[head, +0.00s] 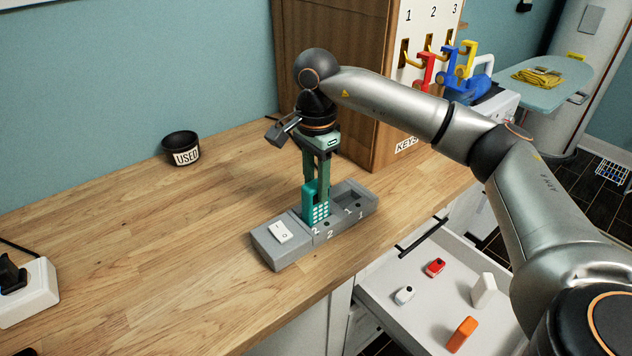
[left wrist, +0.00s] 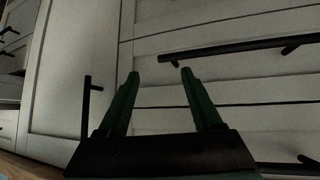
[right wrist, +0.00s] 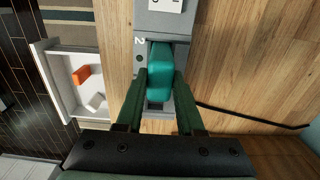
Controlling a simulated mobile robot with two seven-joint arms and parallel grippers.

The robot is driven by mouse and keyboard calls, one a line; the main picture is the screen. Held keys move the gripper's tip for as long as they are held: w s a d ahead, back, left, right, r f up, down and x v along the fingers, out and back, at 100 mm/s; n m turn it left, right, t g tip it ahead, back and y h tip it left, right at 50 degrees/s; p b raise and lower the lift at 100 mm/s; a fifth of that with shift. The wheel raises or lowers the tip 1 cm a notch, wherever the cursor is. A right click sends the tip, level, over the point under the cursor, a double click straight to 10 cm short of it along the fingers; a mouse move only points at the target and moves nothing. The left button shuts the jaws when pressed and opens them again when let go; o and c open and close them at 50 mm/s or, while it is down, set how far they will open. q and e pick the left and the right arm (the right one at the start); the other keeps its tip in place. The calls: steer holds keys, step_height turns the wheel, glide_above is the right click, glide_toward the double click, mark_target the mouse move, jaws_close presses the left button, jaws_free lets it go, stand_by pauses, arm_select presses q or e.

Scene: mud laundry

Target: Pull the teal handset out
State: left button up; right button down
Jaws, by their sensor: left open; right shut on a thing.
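The teal handset (head: 317,204) stands upright in the slot marked 2 of the grey charging dock (head: 268,250) on the wooden counter. Its keypad faces the front. My right gripper (head: 322,178) comes from above and is shut on the handset. In the right wrist view the handset (right wrist: 159,75) sits between the two green fingers (right wrist: 160,92), over the dock (right wrist: 165,20). Whether its base is still seated in the slot is hard to tell. My left gripper (left wrist: 157,75) is open and empty, in front of white cabinet fronts.
An open drawer (head: 400,322) below the counter holds red, white and orange items. A black USED cup (head: 181,147) stands at the back. A wooden KEYS cabinet (head: 352,100) with hooks is behind the dock. A white power strip (head: 28,290) is at left.

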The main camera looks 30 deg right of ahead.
steer(key=shift+r, duration=0.1)
steer(key=shift+r+p, duration=3.15)
steer(key=shift+r, duration=0.8)
